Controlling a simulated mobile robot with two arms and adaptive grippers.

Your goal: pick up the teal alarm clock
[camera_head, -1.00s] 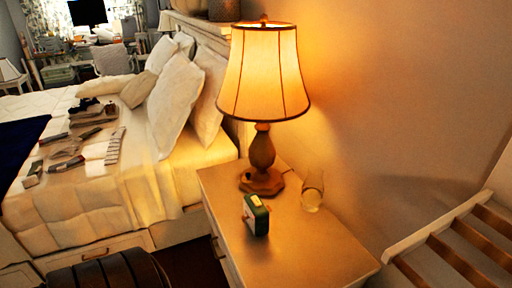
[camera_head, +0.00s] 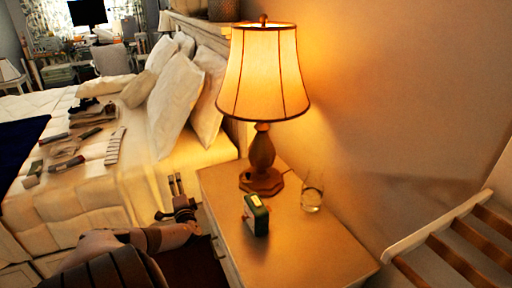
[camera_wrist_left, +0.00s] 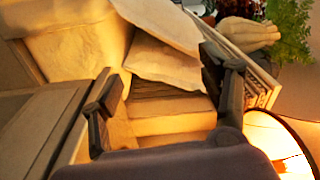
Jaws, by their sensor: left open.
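The teal alarm clock (camera_head: 257,215) stands upright on the nightstand (camera_head: 290,254), in front of the lamp's base. It is a small box with a dark green side and a pale face turned left. My left gripper (camera_head: 175,185) is to the left of the nightstand, beside the bed, with its fingers pointing away toward the bed and clear of the clock. It is open and empty. In the left wrist view my two fingers (camera_wrist_left: 160,90) are spread apart, and the clock does not show there. My right gripper is not in view.
A lit lamp (camera_head: 262,165) stands behind the clock, and a glass (camera_head: 312,194) stands to its right. The front of the nightstand top is bare. The bed (camera_head: 75,210) with pillows and several small items is at left. A slatted wooden piece (camera_head: 440,225) is at right.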

